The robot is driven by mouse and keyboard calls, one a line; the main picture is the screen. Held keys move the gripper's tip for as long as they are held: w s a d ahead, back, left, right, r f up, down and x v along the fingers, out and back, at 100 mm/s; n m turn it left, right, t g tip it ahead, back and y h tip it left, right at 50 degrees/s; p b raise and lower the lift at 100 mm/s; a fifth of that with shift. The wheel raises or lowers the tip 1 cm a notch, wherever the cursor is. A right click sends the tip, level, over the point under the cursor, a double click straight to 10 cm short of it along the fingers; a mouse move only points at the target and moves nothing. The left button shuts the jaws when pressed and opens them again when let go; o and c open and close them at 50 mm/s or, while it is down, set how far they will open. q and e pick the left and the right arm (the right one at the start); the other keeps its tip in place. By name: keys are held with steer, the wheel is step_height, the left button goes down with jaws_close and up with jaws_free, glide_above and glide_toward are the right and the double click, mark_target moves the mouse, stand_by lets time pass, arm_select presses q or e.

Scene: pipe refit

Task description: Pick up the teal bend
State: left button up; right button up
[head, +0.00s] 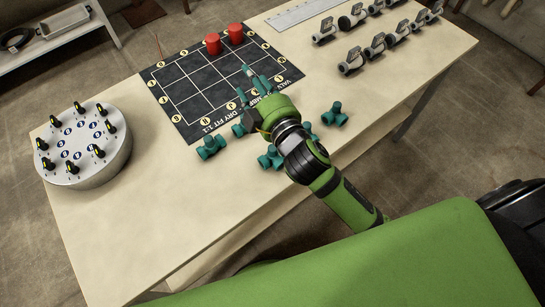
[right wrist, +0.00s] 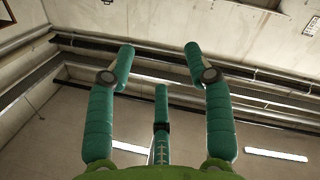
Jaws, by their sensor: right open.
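Several teal pipe fittings lie on the table near the mat's front edge. One fitting (head: 211,147) is at the left, one (head: 271,157) is beside my arm, and one (head: 334,114) is at the right. Others are partly hidden behind my right arm. They are too small to tell surely which is the bend. My right gripper (head: 254,77) has teal fingers and appears over the mat, apart from the fittings. In the right wrist view its three fingers (right wrist: 158,75) are spread and empty, with wall and ceiling behind them. My left gripper is out of view.
A dark gridded mat (head: 180,84) lies on the table (head: 150,210). Two red cylinders (head: 213,43) stand at its far edge. Grey valves (head: 351,62) stand at the right, and a round grey stand with knobs (head: 90,175) is at the left. The front-left table is clear.

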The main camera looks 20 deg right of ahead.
steer(key=s+a+r+n+y, duration=0.2)
steer(key=a+r+n+y, duration=0.9)
steer(key=n, duration=0.1)
steer(key=s+a+n+g+y, duration=0.6)
steer(key=s+a+n+g, duration=0.25)
steer(key=n+g, duration=0.55)
steer(key=n+g+h, duration=0.3)
steer(key=n+h, duration=0.9)
steer(key=h, duration=0.8)
glide_above(273, 147)
steer(key=f, duration=2.1)
steer(key=shift+s+d+f+p, duration=0.15)
steer(key=shift+s+f+p, duration=0.1)
steer(key=shift+p, duration=0.15)
steer(key=shift+d+f, duration=0.2)
steer(key=f+p, duration=0.2)
steer(key=f, duration=0.1)
steer(key=f+p, duration=0.1)
steer(key=f, duration=0.1)
steer(key=shift+w+a+f, duration=0.2)
steer(key=shift+a, duration=0.15)
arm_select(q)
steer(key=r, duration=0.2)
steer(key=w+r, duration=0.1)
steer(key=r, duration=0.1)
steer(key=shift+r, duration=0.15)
arm_select(e)
steer(key=shift+f, duration=0.45)
